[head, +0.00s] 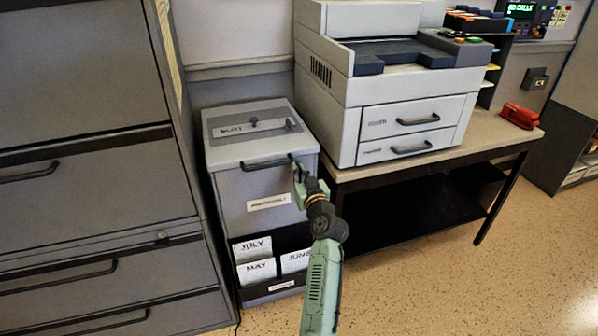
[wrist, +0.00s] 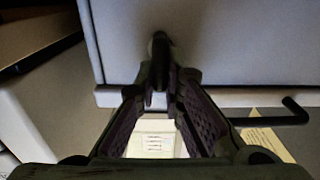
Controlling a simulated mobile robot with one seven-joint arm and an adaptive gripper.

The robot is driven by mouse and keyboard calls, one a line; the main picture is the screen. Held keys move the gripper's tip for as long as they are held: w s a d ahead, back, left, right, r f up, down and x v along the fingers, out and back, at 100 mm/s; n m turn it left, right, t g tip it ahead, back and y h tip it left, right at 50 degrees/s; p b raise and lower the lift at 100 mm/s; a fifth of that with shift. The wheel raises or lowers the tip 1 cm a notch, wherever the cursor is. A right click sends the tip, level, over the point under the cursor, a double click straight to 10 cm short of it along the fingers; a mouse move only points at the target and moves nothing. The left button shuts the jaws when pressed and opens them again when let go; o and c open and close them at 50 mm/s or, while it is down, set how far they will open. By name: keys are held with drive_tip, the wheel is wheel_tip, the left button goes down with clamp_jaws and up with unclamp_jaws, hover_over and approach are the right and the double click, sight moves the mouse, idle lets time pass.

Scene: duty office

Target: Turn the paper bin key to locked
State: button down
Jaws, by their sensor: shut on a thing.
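The paper bin (head: 236,187) is a grey box with a dark handle (head: 267,164) under its lid and a small white label on its front. My gripper (head: 298,170) is at the upper right of the bin's front, just right of the handle. In the wrist view my gripper (wrist: 160,78) has its fingertips brought together on a small dark piece, the key (wrist: 159,45), against the grey bin face. The fingers hide most of the key, and I cannot tell which way it is turned.
Cards marked July, May and June (head: 256,270) sit in a dark pocket low on the bin. A grey drawer cabinet (head: 90,215) stands close on the left. A table (head: 480,140) with a large printer (head: 395,90) and a red stapler (head: 519,115) stands on the right. The floor (head: 450,285) in front is clear.

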drive_tip(key=shift+m, duration=0.3)
drive_tip(key=shift+w+d+f+m+p, duration=0.1)
drive_tip(key=shift+d+f+m+p, duration=0.2)
drive_tip(key=shift+m, duration=2.55)
drive_tip(key=shift+w+d+f+m+p, duration=0.1)
drive_tip(key=shift+d+f+m+p, duration=0.2)
drive_tip(key=shift+m, duration=2.6)
drive_tip(key=shift+w+d+f+m+p, duration=0.1)
drive_tip(key=shift+d+f+m+p, duration=0.2)
drive_tip(key=shift+m, duration=2.55)
drive_tip(key=c, duration=1.7)
unclamp_jaws()
